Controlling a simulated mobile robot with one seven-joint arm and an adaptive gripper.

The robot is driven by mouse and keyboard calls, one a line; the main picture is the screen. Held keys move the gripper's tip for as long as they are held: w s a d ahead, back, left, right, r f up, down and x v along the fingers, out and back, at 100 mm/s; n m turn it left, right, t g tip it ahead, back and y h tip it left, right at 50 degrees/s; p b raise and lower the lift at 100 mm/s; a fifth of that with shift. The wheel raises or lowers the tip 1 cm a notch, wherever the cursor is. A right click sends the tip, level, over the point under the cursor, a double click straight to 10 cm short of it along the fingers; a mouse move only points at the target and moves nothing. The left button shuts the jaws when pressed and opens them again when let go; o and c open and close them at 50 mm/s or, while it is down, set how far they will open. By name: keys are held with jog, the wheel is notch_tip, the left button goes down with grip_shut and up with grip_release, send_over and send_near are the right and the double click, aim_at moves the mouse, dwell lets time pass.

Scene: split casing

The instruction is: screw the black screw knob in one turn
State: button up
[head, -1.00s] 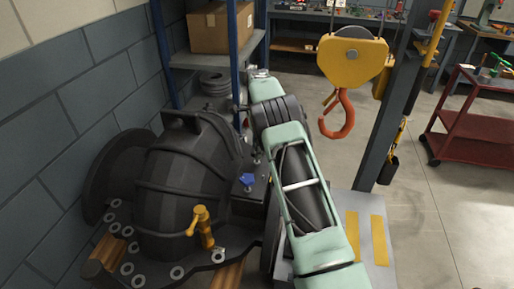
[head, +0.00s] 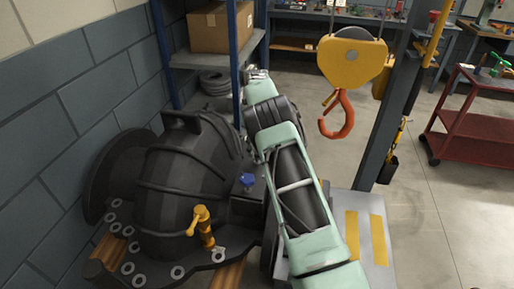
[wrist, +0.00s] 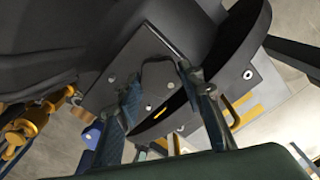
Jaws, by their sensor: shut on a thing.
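The black screw knob (wrist: 157,72) is a dark, angular shape against a grey metal plate in the wrist view. My gripper (wrist: 159,80) has one finger on each side of it and is shut on it. In the head view my pale green arm covers the knob and the gripper, so neither can be made out there. The knob's turn angle and depth cannot be told. The dark ribbed casing (head: 180,185) stands left of my arm in the head view.
A blue knob (head: 247,180) and a yellow valve (head: 201,228) sit on the casing close to my arm. The blue knob also shows in the wrist view (wrist: 92,136). Open floor lies farther right.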

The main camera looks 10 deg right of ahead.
jog(key=shift+m, duration=1.2)
jog(key=o, duration=1.2)
jog(key=shift+c, duration=0.2)
notch_tip(320, 180, up, 12)
jog(key=shift+r, duration=0.1)
